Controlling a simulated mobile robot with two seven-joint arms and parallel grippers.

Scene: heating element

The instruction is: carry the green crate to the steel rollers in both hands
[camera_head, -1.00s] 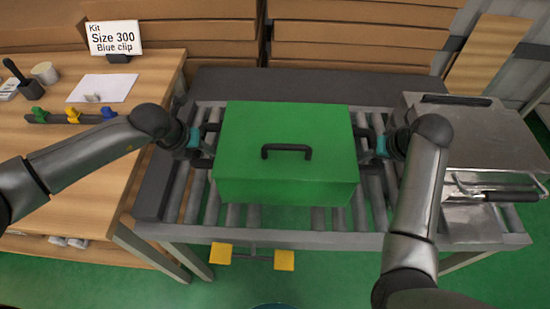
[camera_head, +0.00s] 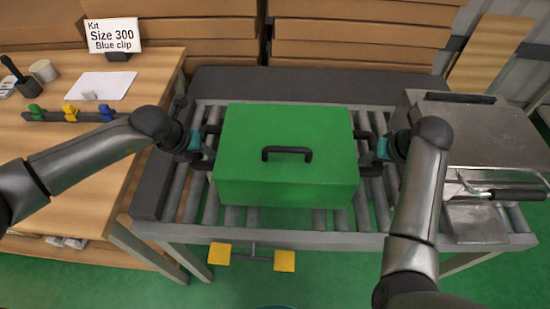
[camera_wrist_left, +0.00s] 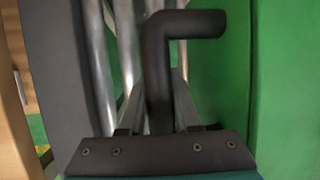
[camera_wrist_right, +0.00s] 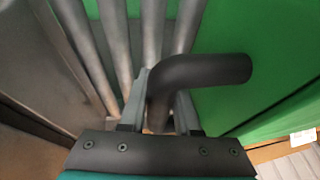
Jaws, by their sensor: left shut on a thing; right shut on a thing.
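The green crate (camera_head: 285,185) is level over the steel rollers (camera_head: 192,200), with its lid shut and a black lid handle on top. Whether its base touches the rollers or hangs just above them I cannot tell. My left gripper (camera_head: 204,146) is shut on the black side handle (camera_wrist_left: 158,70) at the crate's left end. My right gripper (camera_head: 371,149) is shut on the matching side handle (camera_wrist_right: 205,72) at the right end. In both wrist views the bent handle rises from between the fingers beside the green wall. The crate's underside is hidden.
A steel box-shaped machine (camera_head: 475,135) with a lever stands close on the right. A wooden bench (camera_head: 60,155) with a sign (camera_head: 114,36), paper and coloured clips is on the left. Cardboard boxes (camera_head: 360,45) stand behind. A yellow two-pad pedal (camera_head: 284,261) is below the rollers' front.

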